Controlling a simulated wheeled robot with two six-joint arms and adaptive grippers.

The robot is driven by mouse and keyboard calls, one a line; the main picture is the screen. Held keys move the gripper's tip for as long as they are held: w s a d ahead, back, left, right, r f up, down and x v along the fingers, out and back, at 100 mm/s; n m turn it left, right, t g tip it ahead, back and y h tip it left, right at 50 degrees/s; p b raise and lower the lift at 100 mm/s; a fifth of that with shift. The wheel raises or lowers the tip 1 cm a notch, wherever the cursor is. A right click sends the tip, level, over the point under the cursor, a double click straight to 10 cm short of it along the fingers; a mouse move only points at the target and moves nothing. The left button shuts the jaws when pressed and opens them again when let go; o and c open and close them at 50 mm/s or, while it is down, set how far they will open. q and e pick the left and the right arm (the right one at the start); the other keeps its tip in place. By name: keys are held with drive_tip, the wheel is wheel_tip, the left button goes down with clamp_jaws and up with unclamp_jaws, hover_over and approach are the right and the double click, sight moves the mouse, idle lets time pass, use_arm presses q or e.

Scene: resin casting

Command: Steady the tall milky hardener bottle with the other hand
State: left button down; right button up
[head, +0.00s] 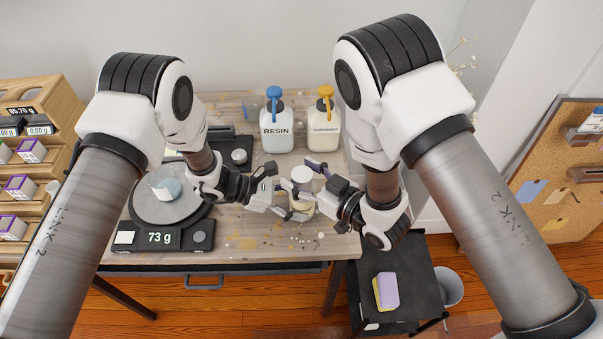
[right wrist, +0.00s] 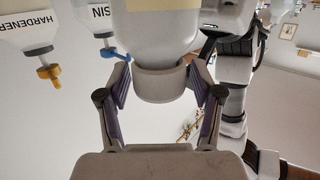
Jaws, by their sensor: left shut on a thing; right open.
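The milky bottle (head: 302,203) with a white cap (head: 302,175) stands upright near the table's front right. Its body (right wrist: 160,30) and cap (right wrist: 163,85) fill the top middle of the right wrist view, upside down. My left gripper (head: 293,202) is shut on the bottle from the left. My right gripper (head: 321,184) is open at the bottle's right side. In the right wrist view its two fingers (right wrist: 161,92) stand on either side of the cap and neck, with gaps showing. The fingers partly hide the bottle in the head view.
Pump bottles of resin (head: 277,133) and hardener (head: 323,135) stand behind. A cup (head: 165,185) sits on the scale (head: 180,236), reading 73 g, at left. A wooden rack (head: 38,100) is far left. A black cart (head: 405,275) with a sponge (head: 386,291) stands below right.

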drive_tip(key=c, duration=1.2)
drive_tip(key=shift+c, duration=0.2)
drive_tip(key=shift+r, duration=0.55)
drive_tip(key=o, duration=1.5)
drive_tip(key=v, duration=0.7)
drive_tip(key=shift+s+d, duration=0.2)
